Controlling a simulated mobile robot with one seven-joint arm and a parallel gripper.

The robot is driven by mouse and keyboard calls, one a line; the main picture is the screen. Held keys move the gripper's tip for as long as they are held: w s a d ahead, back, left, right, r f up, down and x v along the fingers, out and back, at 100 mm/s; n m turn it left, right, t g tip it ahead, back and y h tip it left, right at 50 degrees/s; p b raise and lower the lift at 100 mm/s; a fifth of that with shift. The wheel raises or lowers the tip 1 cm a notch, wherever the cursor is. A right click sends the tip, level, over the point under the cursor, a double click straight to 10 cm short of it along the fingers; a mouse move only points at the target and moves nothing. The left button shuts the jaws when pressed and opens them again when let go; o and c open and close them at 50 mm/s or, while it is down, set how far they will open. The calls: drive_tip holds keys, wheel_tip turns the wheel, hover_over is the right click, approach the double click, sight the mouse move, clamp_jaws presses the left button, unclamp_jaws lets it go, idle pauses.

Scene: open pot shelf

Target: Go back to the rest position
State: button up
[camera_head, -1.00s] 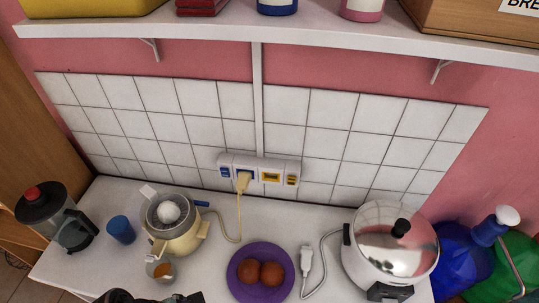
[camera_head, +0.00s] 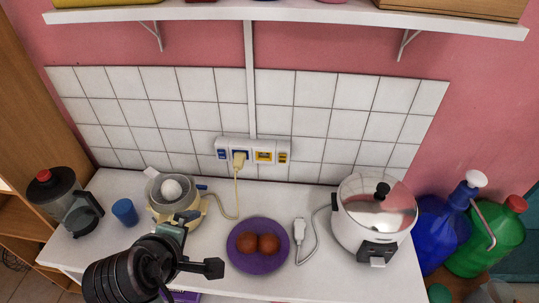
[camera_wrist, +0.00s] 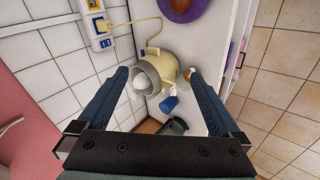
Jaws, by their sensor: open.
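My arm hides part of the counter at the front left.
A blue cup (camera_head: 125,212) and a blender (camera_head: 66,204) stand left. A purple plate (camera_head: 238,260) with two brown round items, a loose white plug (camera_head: 299,232) and a rice cooker (camera_head: 374,222) stand right. A white shelf (camera_head: 290,12) overhangs; large bottles (camera_head: 439,227) stand far right.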

drive_tip(key=w+d+r+m+t+b, duration=0.1)
drive_tip(key=w+d+r+m+t, duration=0.2)
drive_tip(key=r, duration=0.7)
drive_tip(key=w+d+r+m+t+y, duration=0.1)
drive_tip(key=w+d+r+m+t, duration=0.2)
drive_tip(key=r, duration=0.7)
drive_tip(key=w+d+r+m+t+b, duration=0.1)
drive_tip(key=d+r+m+t, duration=0.3)
drive_tip(key=r, duration=0.6)
drive_tip(key=s+d+r+m+t, duration=0.3)
drive_tip(key=s+r, duration=0.3)
drive_tip(key=r, duration=0.3)
drive_tip(key=s+d+r+m+t+h, duration=0.1)
drive_tip(key=s+d+r+m+t, duration=0.2)
drive_tip(key=s+r+t, duration=0.3)
wheel_tip(320, 180, up, 4)
drive_tip(key=shift+d+f+h, duration=0.15)
drive_tip(key=shift+d+h, duration=0.15)
drive_tip(key=shift+d, duration=0.5)
